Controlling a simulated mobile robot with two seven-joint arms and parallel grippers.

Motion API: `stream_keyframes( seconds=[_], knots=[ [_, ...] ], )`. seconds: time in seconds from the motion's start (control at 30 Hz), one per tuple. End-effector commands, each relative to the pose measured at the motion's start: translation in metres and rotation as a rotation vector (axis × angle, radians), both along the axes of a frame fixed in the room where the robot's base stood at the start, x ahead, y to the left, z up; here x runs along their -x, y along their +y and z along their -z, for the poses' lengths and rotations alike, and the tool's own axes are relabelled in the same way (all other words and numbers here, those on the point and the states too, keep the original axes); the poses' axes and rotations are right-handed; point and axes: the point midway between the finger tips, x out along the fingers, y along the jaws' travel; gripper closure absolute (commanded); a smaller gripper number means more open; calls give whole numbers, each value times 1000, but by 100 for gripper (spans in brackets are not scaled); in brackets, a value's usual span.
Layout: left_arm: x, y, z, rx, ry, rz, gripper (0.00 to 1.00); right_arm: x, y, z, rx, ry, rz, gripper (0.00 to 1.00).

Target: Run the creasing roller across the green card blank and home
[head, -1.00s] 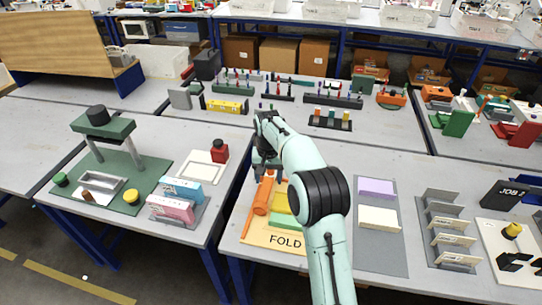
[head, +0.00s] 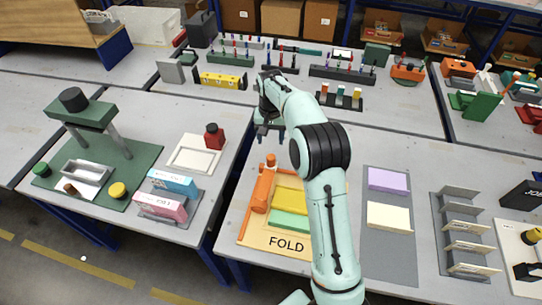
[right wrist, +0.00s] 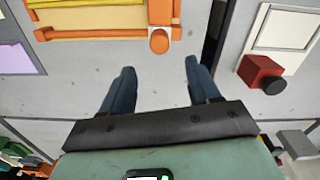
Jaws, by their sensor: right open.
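The orange creasing roller (head: 262,190) lies along the left side of the tan FOLD board (head: 255,241), beside the cards. Its round end knob (head: 271,159) points to the back; the knob also shows in the right wrist view (right wrist: 159,40). The green card blank (head: 289,222) lies flat on the board in front of a yellow card (head: 291,199). My arm hides the board's right part. My right gripper (head: 270,137) is open and empty, just behind the knob and apart from it. Its two blue fingers (right wrist: 155,85) stand apart in the right wrist view. My left gripper is out of view.
A grey mat (head: 388,245) with lilac and cream blocks lies right of the board, then a slotted rack (head: 463,245). A gap between tables runs left of the board. Tool racks (head: 342,98) fill the back table.

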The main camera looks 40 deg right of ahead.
Motion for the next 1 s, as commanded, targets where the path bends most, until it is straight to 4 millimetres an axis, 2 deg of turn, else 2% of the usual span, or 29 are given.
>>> stream_keyframes(
  seconds=[0.03,0.2,0.5,0.7,0.97,1.0],
  knots=[
    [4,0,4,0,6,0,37,3,0,13,-1,7,1,39],
    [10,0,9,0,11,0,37,3,0,50,0,8,1,39],
    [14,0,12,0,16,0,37,1,0,102,-1,4,1,39],
    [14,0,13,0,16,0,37,0,0,115,0,1,0,39],
    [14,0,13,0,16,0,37,0,0,116,0,0,0,39],
    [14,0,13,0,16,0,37,0,0,116,0,0,0,42]
  ],
)
